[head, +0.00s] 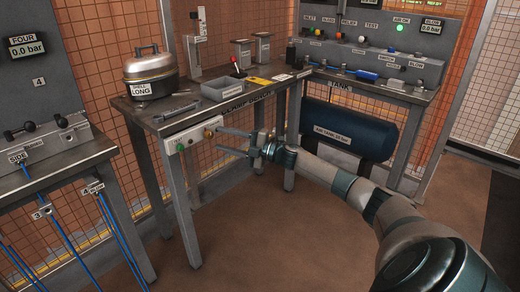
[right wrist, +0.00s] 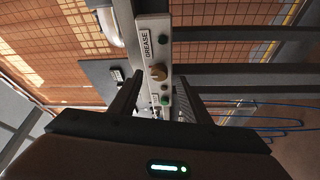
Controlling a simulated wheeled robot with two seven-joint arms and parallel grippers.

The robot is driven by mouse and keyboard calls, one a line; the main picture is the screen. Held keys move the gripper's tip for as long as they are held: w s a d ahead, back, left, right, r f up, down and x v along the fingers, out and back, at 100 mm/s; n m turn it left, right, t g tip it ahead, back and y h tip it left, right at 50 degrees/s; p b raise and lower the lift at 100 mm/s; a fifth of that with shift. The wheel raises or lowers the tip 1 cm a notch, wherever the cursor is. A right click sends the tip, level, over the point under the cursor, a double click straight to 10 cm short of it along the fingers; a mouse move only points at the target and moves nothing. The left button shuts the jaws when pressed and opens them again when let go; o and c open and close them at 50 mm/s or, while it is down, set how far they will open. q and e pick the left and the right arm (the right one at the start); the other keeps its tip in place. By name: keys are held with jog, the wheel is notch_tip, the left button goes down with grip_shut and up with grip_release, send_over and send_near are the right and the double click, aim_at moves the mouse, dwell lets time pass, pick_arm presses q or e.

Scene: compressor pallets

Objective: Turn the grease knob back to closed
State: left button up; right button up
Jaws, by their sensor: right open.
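The right gripper (right wrist: 160,80) also shows open from the wrist. My left gripper is not in view.
A dark blue tank (head: 350,130) sits under the right bench. A side bench (head: 60,155) with blue hoses stands left. The floor between is clear.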

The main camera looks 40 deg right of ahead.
jog(key=v, duration=1.3)
jog(key=shift+s, duration=0.15)
jog(key=shift+f, duration=0.1)
